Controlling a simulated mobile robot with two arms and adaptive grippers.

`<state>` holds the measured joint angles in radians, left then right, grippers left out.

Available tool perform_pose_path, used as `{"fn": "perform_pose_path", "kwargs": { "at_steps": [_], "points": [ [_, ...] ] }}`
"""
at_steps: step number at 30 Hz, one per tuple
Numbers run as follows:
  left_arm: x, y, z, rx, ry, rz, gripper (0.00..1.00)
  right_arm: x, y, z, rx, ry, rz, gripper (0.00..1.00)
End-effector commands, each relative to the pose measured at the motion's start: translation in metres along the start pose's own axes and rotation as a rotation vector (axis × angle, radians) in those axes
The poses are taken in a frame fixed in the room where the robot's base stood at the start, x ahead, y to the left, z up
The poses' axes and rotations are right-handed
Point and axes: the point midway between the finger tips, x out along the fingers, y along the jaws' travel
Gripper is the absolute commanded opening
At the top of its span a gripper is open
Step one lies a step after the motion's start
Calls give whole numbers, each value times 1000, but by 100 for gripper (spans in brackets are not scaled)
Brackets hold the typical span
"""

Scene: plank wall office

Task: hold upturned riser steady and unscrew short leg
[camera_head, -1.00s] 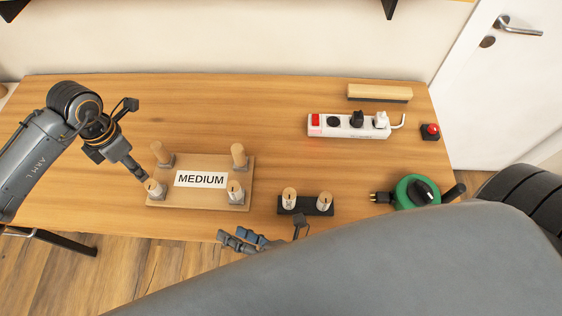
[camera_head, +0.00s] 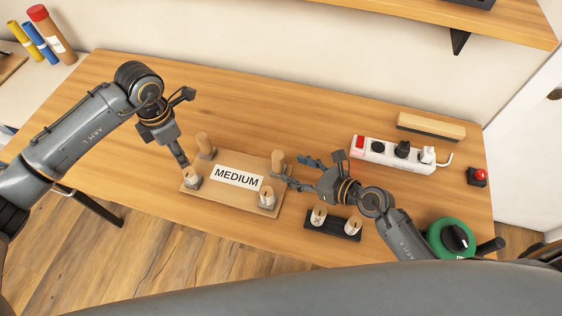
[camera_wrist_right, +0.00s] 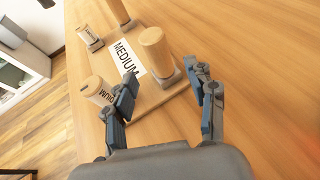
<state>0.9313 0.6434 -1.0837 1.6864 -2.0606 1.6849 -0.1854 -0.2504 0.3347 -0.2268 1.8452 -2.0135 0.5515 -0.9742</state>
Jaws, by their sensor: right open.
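The upturned riser (camera_head: 226,202) lies on the table, a wooden board with a white MEDIUM label (camera_head: 237,177). Two plain legs stand at its back corners, back left (camera_head: 205,145) and back right (camera_head: 278,162). Two shorter legs with printed marks stand at front left (camera_head: 191,180) and front right (camera_head: 267,197). My left gripper (camera_head: 185,163) reaches down to the front-left leg; its grip is unclear. My right gripper (camera_head: 300,173) is open and empty, just right of the back-right leg. In the right wrist view that plain leg (camera_wrist_right: 156,50) stands ahead of the open fingers (camera_wrist_right: 165,80).
A black holder (camera_head: 333,229) with two marked pegs stands in front of my right arm. A green cable reel (camera_head: 450,238), a power strip (camera_head: 390,155), a wooden bar (camera_head: 431,126) and a red button (camera_head: 478,176) are to the right. The table behind the riser is clear.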

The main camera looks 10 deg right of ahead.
Motion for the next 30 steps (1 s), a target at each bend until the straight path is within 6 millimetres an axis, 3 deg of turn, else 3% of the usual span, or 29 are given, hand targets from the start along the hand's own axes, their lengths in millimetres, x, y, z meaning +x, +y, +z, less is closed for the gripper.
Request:
{"fn": "perform_pose_path", "kwargs": {
  "at_steps": [6, 12, 24, 26, 30],
  "points": [
    [0, 0, 0, 0, 0, 0, 38, 42, 0, 0, 3, -1, 0, 56],
    [0, 0, 0, 0, 0, 0, 38, 66, 1, 0, 3, -1, 1, 56],
    [0, 0, 0, 0, 0, 0, 38, 74, 1, 0, 1, 0, 1, 56],
    [0, 0, 0, 0, 0, 0, 38, 74, 0, 0, 1, 0, 0, 48],
    [0, 0, 0, 0, 0, 0, 38, 74, 0, 0, 1, 0, 0, 19]
  ]
}}
